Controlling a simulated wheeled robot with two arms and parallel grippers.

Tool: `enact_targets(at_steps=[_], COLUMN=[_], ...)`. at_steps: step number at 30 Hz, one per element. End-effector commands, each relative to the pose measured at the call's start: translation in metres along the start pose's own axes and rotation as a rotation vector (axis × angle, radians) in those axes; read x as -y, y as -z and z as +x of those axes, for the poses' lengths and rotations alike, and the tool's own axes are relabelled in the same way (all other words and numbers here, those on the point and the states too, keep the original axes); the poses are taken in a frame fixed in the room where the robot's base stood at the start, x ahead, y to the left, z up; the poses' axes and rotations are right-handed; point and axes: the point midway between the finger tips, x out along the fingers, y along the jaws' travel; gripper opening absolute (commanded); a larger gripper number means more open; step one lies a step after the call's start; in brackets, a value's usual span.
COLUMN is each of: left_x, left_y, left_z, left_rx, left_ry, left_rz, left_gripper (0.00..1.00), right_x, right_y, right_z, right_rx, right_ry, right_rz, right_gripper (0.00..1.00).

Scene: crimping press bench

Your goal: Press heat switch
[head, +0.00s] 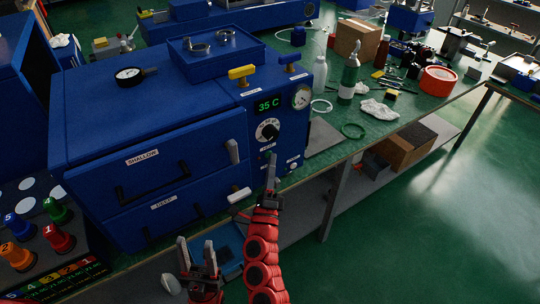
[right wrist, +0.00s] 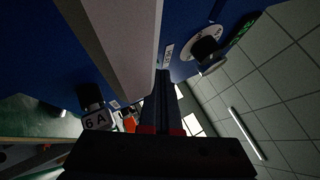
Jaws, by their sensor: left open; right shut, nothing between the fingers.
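The blue oven-like machine (head: 150,100) has a control panel with a green 35 C display (head: 268,105), a round dial (head: 267,130) and a small label below it. That label reads HEAT in the right wrist view (right wrist: 168,54). My right gripper (head: 271,158) is shut and empty, its tips at the panel just below the label. It covers most of the heat switch, so I cannot tell the switch's position or whether the tips touch it. The shut fingers also show in the right wrist view (right wrist: 163,88). My left gripper (head: 197,250) is open and empty, low in front of the machine.
Two drawers with black handles (head: 152,184) face me, marked SHALLOW and DEEP. A white lever (head: 239,194) sticks out near my right arm. A small part marked 6 A (right wrist: 97,121) is close by.

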Motion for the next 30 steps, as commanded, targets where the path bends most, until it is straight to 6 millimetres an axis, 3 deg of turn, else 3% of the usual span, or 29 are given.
enact_targets(at_steps=[19, 30], left_x=[0.0, -0.001], left_y=[-0.001, -0.002], left_z=[-0.006, -0.014], left_rx=[0.0, 0.0], left_ry=[0.0, 0.0], left_rz=[0.0, 0.0], left_gripper=[0.5, 0.5], right_x=[0.006, 0.024], right_y=[0.007, 0.027], right_z=[-0.01, -0.036], right_rx=[0.0, -0.001], right_ry=[0.0, -0.001], right_rz=[0.0, 0.0], right_gripper=[0.0, 0.0])
